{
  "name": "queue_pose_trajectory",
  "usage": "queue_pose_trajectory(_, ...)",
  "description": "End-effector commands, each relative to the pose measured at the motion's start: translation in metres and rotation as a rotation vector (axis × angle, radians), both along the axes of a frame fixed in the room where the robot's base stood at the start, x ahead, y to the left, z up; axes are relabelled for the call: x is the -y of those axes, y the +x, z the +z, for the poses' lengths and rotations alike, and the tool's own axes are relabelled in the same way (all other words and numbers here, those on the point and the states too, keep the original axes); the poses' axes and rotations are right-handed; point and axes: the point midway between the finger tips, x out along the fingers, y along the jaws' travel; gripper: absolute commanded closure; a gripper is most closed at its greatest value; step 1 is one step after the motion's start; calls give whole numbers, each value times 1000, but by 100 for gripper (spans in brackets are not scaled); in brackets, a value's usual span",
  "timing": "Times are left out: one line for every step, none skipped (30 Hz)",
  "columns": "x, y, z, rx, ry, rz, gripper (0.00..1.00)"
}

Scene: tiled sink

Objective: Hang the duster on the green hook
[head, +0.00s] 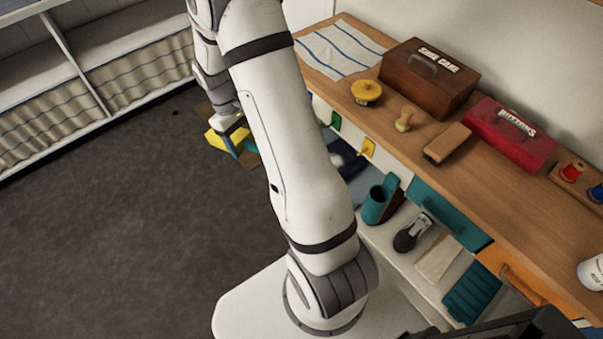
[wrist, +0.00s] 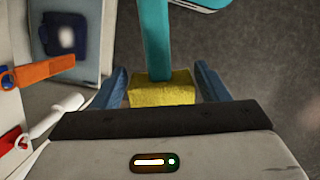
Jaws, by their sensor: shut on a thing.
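My gripper (wrist: 162,85) has blue fingers and is shut on the duster. In the wrist view, the duster shows a yellow block (wrist: 162,92) between the fingers and a teal strip (wrist: 154,40) running away from it. In the head view, my gripper (head: 231,146) is left of the bench front, partly behind my arm, with a yellow part (head: 214,139) beside it. The green hook (head: 336,121) is on the bench front, to the right of my gripper and apart from it. I cannot make out the green hook in the wrist view.
A yellow hook (head: 367,148) is right of the green one. An orange hook (wrist: 40,71) and a red hook (wrist: 8,141) stick out at left in the wrist view. A teal holder (head: 381,200) stands below the worktop (head: 470,170). The grey floor (head: 110,230) is clear.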

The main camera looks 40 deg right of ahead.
Motion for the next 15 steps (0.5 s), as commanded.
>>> queue_pose_trajectory(11,-11,-30,-51,-20,56,53)
queue_pose_trajectory(17,-17,-37,-85,-35,97,53)
queue_pose_trajectory(26,-26,-47,-132,-59,151,53)
queue_pose_trajectory(32,-31,-53,-165,-78,190,53)
queue_pose_trajectory(39,-36,-59,-200,-99,232,53)
queue_pose_trajectory(47,-43,-67,-246,-132,286,53)
queue_pose_trajectory(54,-47,-73,-283,-158,326,53)
queue_pose_trajectory(60,-52,-79,-318,-186,367,53)
queue_pose_trajectory(68,-57,-86,-365,-226,419,53)
queue_pose_trajectory(74,-60,-91,-398,-259,458,53)
queue_pose_trajectory(80,-63,-96,-430,-292,496,53)
queue_pose_trajectory(88,-67,-102,-474,-340,547,53)
queue_pose_trajectory(94,-70,-106,-504,-378,583,53)
queue_pose_trajectory(99,-72,-110,-532,-416,620,53)
queue_pose_trajectory(106,-74,-116,-568,-469,664,53)
